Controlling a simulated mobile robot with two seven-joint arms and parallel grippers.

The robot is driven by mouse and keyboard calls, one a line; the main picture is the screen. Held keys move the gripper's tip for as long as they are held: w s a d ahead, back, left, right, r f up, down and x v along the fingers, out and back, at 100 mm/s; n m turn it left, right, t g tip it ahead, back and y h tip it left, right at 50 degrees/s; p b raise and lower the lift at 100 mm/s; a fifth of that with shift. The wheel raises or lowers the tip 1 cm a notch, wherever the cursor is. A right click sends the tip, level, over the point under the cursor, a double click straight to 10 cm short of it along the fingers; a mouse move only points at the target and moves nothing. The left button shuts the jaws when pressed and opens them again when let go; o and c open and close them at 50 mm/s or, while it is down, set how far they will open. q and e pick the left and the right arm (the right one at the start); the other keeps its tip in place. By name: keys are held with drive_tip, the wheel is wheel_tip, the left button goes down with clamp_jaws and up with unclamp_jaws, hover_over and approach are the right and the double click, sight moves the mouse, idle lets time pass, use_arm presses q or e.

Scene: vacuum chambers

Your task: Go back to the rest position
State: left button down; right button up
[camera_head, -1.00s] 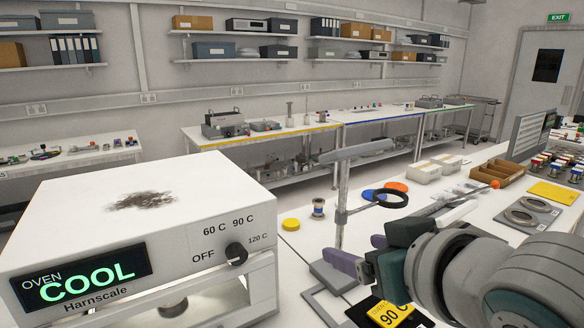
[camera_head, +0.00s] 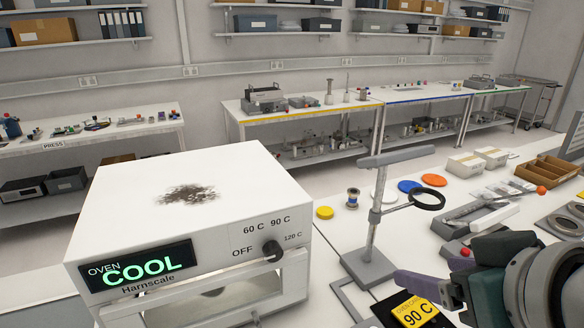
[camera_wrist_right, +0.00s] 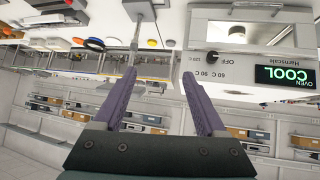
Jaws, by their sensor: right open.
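My right gripper (camera_head: 408,296) is at the lower right in the head view, with purple fingers and a dark green body. In the right wrist view its two fingers (camera_wrist_right: 154,85) stand apart with nothing between them. It is over the bench, right of the oven and in front of the magnifier stand, touching nothing that I can make out. The white oven (camera_head: 185,215) reads COOL in green on its display. It also shows upside down in the right wrist view (camera_wrist_right: 215,28). My left gripper is not in view.
A grey stand with a magnifier ring (camera_head: 372,262) stands right of the oven. A yellow 90 C card (camera_head: 415,312) lies near my right gripper. Coloured discs, white boxes (camera_head: 465,165) and a brown divided tray (camera_head: 552,171) are further back. Side benches line the wall.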

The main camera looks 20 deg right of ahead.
drive_tip(key=s+a+n+g+y+p, duration=0.1)
drive_tip(key=s+a+n+g, duration=0.15)
drive_tip(key=s, duration=0.45)
drive_tip(key=s+a+n+g+y+p, duration=0.1)
drive_tip(key=s+a+g+y+p, duration=0.1)
drive_tip(key=s+a+g, duration=0.35)
wheel_tip(320, 180, up, 15)
drive_tip(key=d+t+p, duration=0.1)
drive_tip(key=t+p, duration=0.1)
drive_tip(key=p, duration=1.3)
drive_tip(key=shift+s+d, duration=0.3)
drive_tip(key=shift+s, duration=0.05)
